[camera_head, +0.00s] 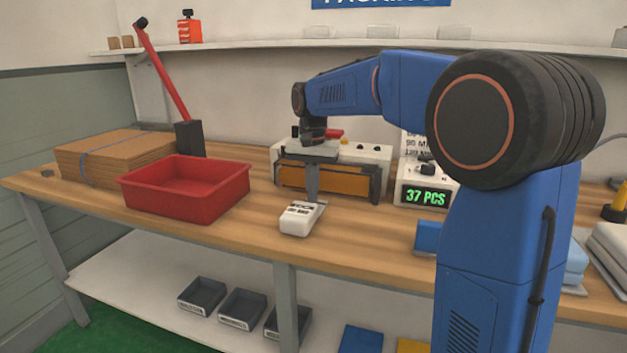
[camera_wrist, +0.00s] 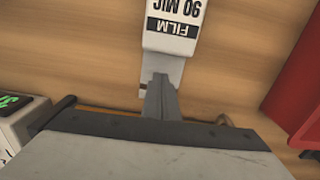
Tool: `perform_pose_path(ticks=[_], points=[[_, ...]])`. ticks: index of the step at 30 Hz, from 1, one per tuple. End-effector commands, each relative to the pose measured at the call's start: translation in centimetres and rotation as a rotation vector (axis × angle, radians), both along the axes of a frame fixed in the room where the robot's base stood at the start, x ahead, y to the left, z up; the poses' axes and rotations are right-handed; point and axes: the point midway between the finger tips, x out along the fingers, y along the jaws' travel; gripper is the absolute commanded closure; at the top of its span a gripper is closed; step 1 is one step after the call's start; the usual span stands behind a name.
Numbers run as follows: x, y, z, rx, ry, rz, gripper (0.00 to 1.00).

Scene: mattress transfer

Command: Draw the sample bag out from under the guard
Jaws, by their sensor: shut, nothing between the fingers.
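My gripper (camera_head: 312,201) points down in front of the sealing machine (camera_head: 365,157), fingers together and empty. In the wrist view its fingers (camera_wrist: 162,82) overlap the near end of a white piece labelled FILM 90 MIC (camera_wrist: 172,30). That white piece also lies on the bench in the head view (camera_head: 298,218). I cannot tell whether the fingertips touch it. An amber panel (camera_head: 340,184), apparently the guard, spans the front of the machine behind the fingers. No sample bag can be made out under it; that space is hidden.
A red bin (camera_head: 185,190) and a cardboard stack (camera_head: 90,160) stand left on the bench (camera_head: 250,222). A counter reading 37 PCS (camera_head: 427,196) stands right of the machine. Pale folded stacks (camera_head: 608,245) lie far right. Bare wood lies between the bin and the white piece.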

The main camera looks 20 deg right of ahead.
Motion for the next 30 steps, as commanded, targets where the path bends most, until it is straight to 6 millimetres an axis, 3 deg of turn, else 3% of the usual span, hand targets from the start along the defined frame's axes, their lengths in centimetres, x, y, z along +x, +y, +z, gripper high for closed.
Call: perform_pose_path(ticks=[6,21,30], points=[[-1.9,1.3,0.2,0.001,-0.003,0.002,1.00],[-2.5,1.7,0.2,0.001,-0.003,0.001,1.00],[-4.3,2.9,0.2,0.001,-0.003,0.001,1.00]])
